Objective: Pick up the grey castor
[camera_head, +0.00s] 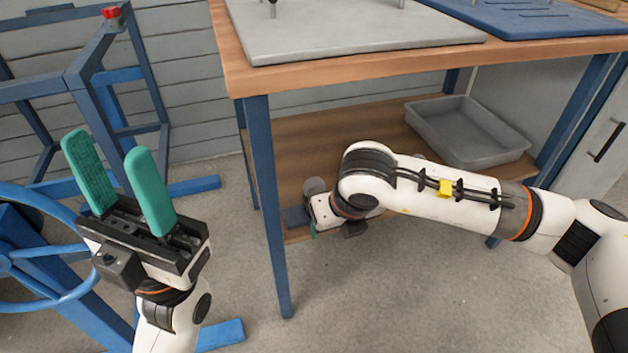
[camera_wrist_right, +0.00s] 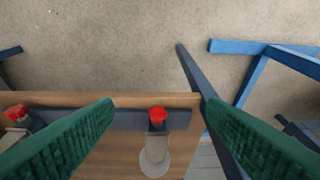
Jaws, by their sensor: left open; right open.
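A grey piece with a round disc and a red top (camera_wrist_right: 154,155), which appears to be the grey castor, is at the lower shelf's edge in the right wrist view. In the head view a grey round part (camera_head: 314,186) shows beside my right wrist; the rest is hidden. My right gripper (camera_wrist_right: 160,108) is open, its green fingers on either side of the piece in the picture; I cannot tell how near they are. In the head view my right arm mostly hides that gripper. My left gripper (camera_head: 115,180) is open and empty, left of the workbench.
The workbench top (camera_head: 400,52) overhangs the lower shelf (camera_head: 330,135). Its blue front leg (camera_head: 268,200) stands left of my right wrist. A grey tray (camera_head: 470,135) is on the shelf. Another red-topped piece (camera_wrist_right: 15,111) is at left. A blue frame (camera_head: 70,80) and handwheel (camera_head: 45,285) stand left.

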